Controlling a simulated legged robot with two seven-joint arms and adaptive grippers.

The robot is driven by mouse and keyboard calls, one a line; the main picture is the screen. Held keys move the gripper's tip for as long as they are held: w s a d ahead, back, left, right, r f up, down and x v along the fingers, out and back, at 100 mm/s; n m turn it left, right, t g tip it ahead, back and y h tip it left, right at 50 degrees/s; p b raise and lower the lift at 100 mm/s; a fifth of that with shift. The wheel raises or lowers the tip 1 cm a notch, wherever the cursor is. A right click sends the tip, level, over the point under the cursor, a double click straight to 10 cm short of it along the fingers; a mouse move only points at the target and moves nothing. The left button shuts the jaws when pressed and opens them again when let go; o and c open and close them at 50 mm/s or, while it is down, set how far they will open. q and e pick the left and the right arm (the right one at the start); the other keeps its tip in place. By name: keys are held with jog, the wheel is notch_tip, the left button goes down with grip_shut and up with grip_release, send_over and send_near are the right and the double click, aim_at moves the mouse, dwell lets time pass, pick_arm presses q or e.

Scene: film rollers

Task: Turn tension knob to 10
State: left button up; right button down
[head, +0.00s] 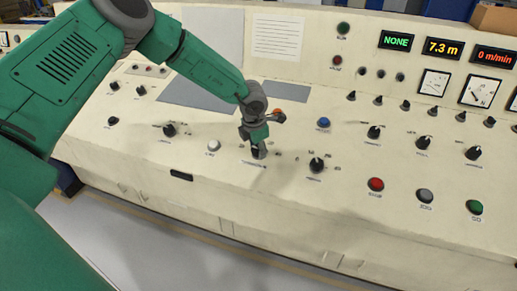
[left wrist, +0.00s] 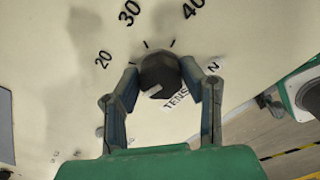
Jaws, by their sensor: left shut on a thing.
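The tension knob (left wrist: 160,74) is a dark round knob on the cream panel, with the partly hidden label "TENSION" (left wrist: 177,99) beside it in the left wrist view. The printed numbers 20, 30 and 40 show around it; the 10 is not visible. My left gripper (left wrist: 163,88) has a finger on each side of the knob and is shut on it. In the head view my left gripper (head: 258,150) points down at the panel and mostly hides the knob. My right gripper is not in view.
The sloping control panel (head: 130,130) carries several other knobs close by, including a black knob (head: 316,165) to the right and a white button (head: 213,146) to the left. A blue button (head: 323,124) and a red button (head: 376,184) also sit nearby. Displays read NONE, 7.3 m and 0 m/min.

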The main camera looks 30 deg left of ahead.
pick_arm(q)
jog(key=shift+w+a+r, duration=0.1)
jog(key=shift+w, duration=0.05)
jog(key=o, duration=1.1)
jog(key=shift+o, duration=0.2)
jog(key=shift+r, duration=0.25)
jog(key=v, duration=1.1)
